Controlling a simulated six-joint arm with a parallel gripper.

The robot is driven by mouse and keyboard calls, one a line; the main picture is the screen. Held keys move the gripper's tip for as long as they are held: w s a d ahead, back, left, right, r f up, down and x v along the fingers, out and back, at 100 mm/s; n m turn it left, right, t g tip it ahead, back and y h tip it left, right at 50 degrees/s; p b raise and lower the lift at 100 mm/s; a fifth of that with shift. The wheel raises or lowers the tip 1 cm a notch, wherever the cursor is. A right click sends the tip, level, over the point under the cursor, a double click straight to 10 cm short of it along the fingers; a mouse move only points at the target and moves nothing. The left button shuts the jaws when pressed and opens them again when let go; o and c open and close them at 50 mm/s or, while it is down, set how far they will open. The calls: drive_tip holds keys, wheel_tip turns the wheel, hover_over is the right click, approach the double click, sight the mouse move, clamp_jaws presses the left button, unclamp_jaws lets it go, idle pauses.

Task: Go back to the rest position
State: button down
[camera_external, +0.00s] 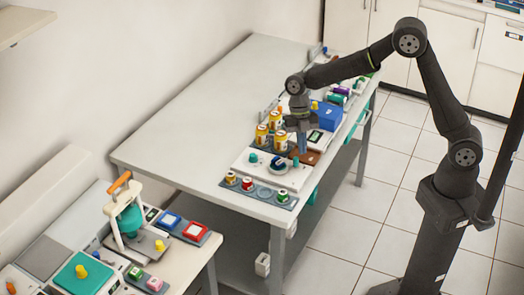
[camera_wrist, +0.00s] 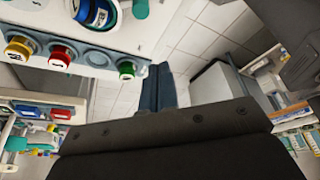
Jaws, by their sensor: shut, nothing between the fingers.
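My gripper (camera_external: 300,142) hangs above the items on the long table (camera_external: 205,120) in the external view, pointing down near the blue box and the yellow containers. In the wrist view my gripper's blue-grey fingers (camera_wrist: 158,84) are together, with nothing between them. The arm reaches left from its stand at the right, over the table's right edge.
Yellow containers (camera_external: 262,134), a blue box (camera_external: 327,116) and a white panel (camera_external: 258,165) line the table's right side. A grey holder (camera_external: 239,188) carries small coloured jars. A second table with a press stands front left. The long table's left half is clear.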

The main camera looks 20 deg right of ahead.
drive_tip(key=x, duration=0.5)
drive_tip(key=shift+s+d+f, duration=0.15)
drive_tip(key=shift+f, duration=0.15)
drive_tip(key=w, duration=0.2)
drive_tip(key=w+f, duration=0.1)
drive_tip(key=shift+w+a+f, duration=0.1)
drive_tip(key=shift+w+a, duration=0.1)
drive_tip(key=shift+w, duration=0.15)
drive_tip(key=shift+s+a, duration=0.2)
drive_tip(key=shift+s, duration=0.15)
